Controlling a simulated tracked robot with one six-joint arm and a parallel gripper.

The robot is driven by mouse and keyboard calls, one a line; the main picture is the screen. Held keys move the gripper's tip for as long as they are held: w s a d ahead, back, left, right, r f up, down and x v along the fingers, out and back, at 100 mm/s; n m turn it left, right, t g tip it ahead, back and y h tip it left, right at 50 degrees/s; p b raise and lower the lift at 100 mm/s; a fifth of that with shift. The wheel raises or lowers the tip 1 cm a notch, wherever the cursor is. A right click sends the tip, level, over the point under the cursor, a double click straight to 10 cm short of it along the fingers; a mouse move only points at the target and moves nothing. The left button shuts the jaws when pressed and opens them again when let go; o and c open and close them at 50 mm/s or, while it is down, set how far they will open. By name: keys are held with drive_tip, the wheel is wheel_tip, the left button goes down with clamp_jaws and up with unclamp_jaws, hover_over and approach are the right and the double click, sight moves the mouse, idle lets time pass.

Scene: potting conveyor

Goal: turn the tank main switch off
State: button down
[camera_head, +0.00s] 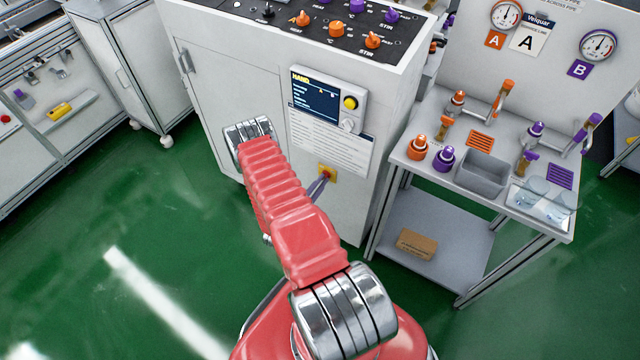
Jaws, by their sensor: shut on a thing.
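A small switch with a yellow plate (332,169) and a red-orange knob sits low on the front of the white cabinet (225,120), below a printed sheet. I take it for the tank main switch. My gripper (324,178) reaches past my red arm to this switch, and its thin fingers are shut on the knob. The fingers hide much of the knob, and its turned position cannot be made out. A panel with a dark blue screen (316,98), a yellow button and a pale knob is mounted above the sheet.
Orange and purple knobs (335,28) stand on the cabinet's black top panel. To the right is a bench (405,160) with valves, bottles, a grey bin (482,172) and glassware. A cardboard box (417,243) lies on its lower shelf. Green floor is clear at left.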

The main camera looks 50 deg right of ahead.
idle(0.3)
drive_tip(key=shift+n, duration=0.5)
drive_tip(key=n, duration=0.7)
drive_tip(key=w+n, duration=0.1)
drive_tip(key=n, duration=0.2)
drive_tip(key=shift+n, duration=0.4)
